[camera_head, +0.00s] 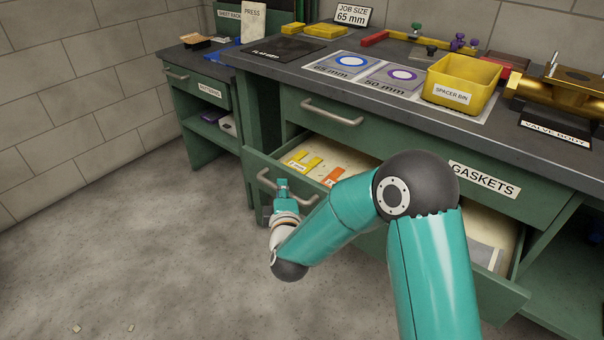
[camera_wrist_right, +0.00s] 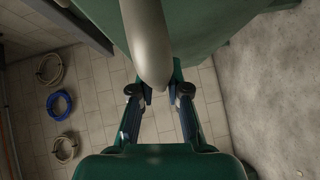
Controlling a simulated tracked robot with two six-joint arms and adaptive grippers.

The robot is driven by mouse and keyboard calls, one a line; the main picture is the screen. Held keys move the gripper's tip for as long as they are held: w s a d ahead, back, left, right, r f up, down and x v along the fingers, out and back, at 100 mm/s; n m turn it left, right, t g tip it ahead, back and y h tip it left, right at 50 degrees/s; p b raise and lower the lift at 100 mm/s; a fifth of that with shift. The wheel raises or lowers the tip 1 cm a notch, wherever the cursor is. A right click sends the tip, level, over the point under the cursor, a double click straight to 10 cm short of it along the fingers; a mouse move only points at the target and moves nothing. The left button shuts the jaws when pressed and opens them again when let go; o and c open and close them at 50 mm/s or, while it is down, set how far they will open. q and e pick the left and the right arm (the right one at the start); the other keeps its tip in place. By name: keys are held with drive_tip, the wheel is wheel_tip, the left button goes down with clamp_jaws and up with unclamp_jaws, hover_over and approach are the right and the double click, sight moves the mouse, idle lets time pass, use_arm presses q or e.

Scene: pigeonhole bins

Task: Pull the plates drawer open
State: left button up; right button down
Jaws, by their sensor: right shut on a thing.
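A green drawer (camera_head: 510,300) under the workbench stands partly open. Yellow cards (camera_head: 305,162), an orange card (camera_head: 333,176) and a grey sheet (camera_head: 484,257) lie inside it. I cannot read a label on its front, so I cannot tell whether it is the plates drawer. My right gripper (camera_head: 282,188) is at the left part of its front, shut on the drawer's metal handle (camera_head: 262,178). In the right wrist view the thick handle bar (camera_wrist_right: 145,45) runs down to between the fingers (camera_wrist_right: 158,92). My right arm hides the drawer's middle. My left gripper is not in view.
Above is a closed drawer with a GASKETS label (camera_head: 484,180) and its own handle (camera_head: 331,112). The bench top (camera_head: 400,112) holds a yellow spacer bin (camera_head: 460,83) and a brass valve body (camera_head: 560,95).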

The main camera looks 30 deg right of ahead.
drive_tip(key=s+a, duration=0.3)
drive_tip(key=a, duration=0.4)
drive_tip(key=shift+s+a+f+p, duration=0.2)
drive_tip(key=shift+a+p, duration=0.2)
drive_tip(key=c, duration=1.1)
unclamp_jaws()
drive_tip(key=shift+w, duration=0.1)
drive_tip(key=shift+c, duration=0.2)
drive_tip(key=shift+r, duration=0.1)
drive_tip(key=v, duration=1.2)
